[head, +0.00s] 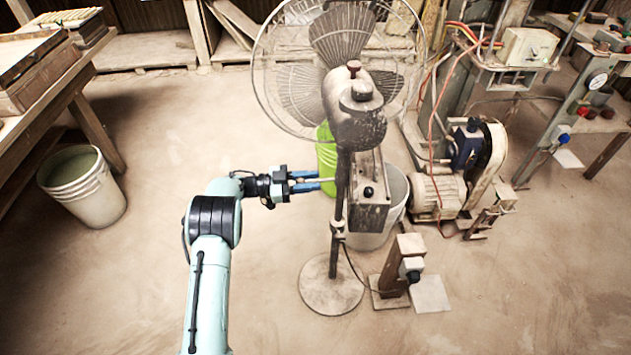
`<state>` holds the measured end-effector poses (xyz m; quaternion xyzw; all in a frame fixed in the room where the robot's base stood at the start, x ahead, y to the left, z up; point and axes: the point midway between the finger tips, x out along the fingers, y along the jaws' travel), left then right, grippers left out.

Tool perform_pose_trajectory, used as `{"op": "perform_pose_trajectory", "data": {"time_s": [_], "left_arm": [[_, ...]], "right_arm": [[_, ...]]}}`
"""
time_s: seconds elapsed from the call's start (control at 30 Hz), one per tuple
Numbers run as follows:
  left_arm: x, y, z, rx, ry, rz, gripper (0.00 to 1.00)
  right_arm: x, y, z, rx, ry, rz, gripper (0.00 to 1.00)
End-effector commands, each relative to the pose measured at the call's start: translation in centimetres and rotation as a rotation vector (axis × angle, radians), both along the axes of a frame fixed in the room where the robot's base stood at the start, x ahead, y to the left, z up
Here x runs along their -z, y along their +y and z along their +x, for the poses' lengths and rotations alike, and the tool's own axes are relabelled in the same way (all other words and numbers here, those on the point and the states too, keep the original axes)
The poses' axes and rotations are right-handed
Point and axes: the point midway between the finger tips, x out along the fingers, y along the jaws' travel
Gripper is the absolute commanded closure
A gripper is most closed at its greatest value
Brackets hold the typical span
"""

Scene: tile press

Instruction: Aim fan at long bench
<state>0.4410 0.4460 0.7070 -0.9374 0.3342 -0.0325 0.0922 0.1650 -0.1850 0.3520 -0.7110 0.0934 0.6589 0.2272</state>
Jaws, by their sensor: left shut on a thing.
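A dusty pedestal fan (357,122) stands upright in the middle of the head view. Its motor housing is toward me and its round wire cage is on the far side, so it faces the back wall. Its pole rises from a round base (331,285) on the floor. My right gripper is not in view.
A white bucket (97,202) stands by the left bench. A machine with a motor (437,194) is at right. A small post (401,262) stands by the fan base.

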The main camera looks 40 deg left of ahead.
Motion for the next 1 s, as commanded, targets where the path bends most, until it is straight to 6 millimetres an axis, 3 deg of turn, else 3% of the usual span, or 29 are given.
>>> {"op": "perform_pose_trajectory", "data": {"time_s": [0.37, 0.4, 0.47, 0.8, 1.0], "left_arm": [[0.0, 0.0, 0.0, 0.004, -0.002, 0.000, 1.00], [0.0, 0.0, 0.0, 0.004, -0.002, 0.000, 0.64], [0.0, -0.1, 0.0, 0.004, -0.002, 0.000, 0.47], [0.0, 0.2, -0.2, 0.003, 0.000, 0.000, 0.47], [-0.1, 2.0, -2.5, 0.001, 0.000, 0.001, 0.47]], "right_arm": [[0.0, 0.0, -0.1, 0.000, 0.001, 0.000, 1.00], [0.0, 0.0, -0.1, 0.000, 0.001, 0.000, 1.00], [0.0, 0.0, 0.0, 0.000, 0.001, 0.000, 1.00], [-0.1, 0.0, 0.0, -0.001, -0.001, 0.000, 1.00], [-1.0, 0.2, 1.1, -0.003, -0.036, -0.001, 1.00]]}}
